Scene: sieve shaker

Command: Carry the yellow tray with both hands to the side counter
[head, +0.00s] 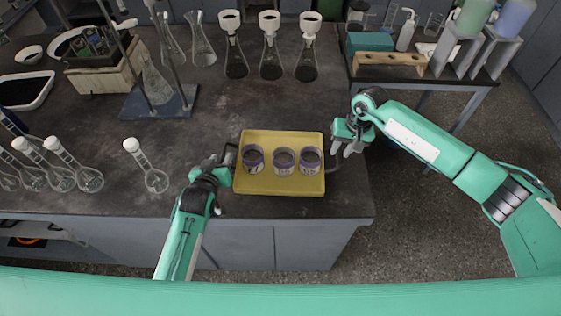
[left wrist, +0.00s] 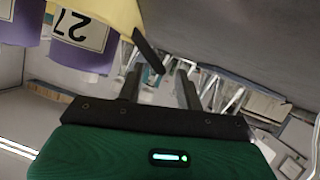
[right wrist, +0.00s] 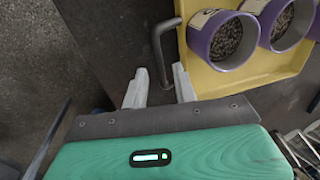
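The yellow tray (head: 282,190) sits on the dark counter near its front right corner, carrying three purple cups (head: 284,160) of dark grains. It has a dark handle at each side. My left gripper (head: 222,165) is at the left handle. In the left wrist view its fingers (left wrist: 160,85) are apart, with the handle end (left wrist: 148,50) showing between them. My right gripper (head: 345,145) is beside the right handle. In the right wrist view its fingers (right wrist: 158,85) are apart, and the handle (right wrist: 160,45) lies just ahead, between the fingertips. No grip on either handle shows.
The side counter (head: 410,72) stands at the upper right, holding a teal box (head: 370,41), a wooden rack (head: 390,59) and bottles. A floor gap separates the counters. Flasks (head: 155,178) stand left of the tray, and several funnel flasks (head: 270,62) stand behind it.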

